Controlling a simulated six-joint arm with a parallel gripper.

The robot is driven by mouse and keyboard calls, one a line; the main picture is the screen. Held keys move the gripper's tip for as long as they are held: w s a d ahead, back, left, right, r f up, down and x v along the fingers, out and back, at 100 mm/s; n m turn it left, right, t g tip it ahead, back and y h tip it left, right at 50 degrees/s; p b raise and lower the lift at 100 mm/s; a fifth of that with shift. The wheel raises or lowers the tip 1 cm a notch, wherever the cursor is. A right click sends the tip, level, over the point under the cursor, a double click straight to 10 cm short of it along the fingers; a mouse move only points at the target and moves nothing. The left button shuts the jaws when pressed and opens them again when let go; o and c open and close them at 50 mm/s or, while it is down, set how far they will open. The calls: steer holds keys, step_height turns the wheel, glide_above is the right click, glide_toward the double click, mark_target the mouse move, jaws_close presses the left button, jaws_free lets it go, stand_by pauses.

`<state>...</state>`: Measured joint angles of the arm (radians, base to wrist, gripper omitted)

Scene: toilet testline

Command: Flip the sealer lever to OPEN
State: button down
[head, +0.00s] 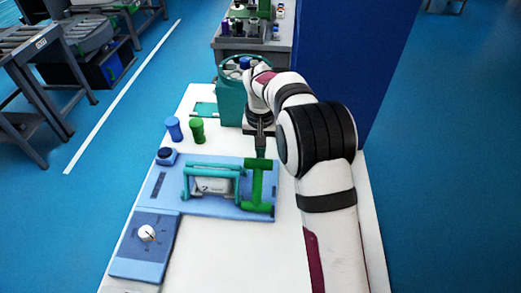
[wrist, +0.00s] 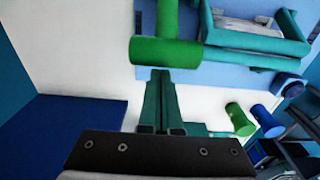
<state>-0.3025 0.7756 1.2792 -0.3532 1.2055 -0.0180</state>
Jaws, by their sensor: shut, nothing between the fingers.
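The green sealer lever (head: 258,185) is a thick bar with cross-pieces at its ends, at the right end of the light-blue sealer base (head: 225,208). My gripper (head: 260,153) is shut and empty, pointing down at the lever's far end. In the wrist view its teal fingers (wrist: 158,78) lie side by side, tips right at the green cross-bar. I cannot tell whether they touch it.
A panel with a white knob (head: 147,233) is at front left. A blue cylinder (head: 174,129) and a green cylinder (head: 197,131) stand behind the sealer. A teal bin (head: 231,100) is at the back, beside my arm. White table is free at right front.

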steer(key=shift+s+r, duration=0.2)
steer(key=shift+s, duration=0.05)
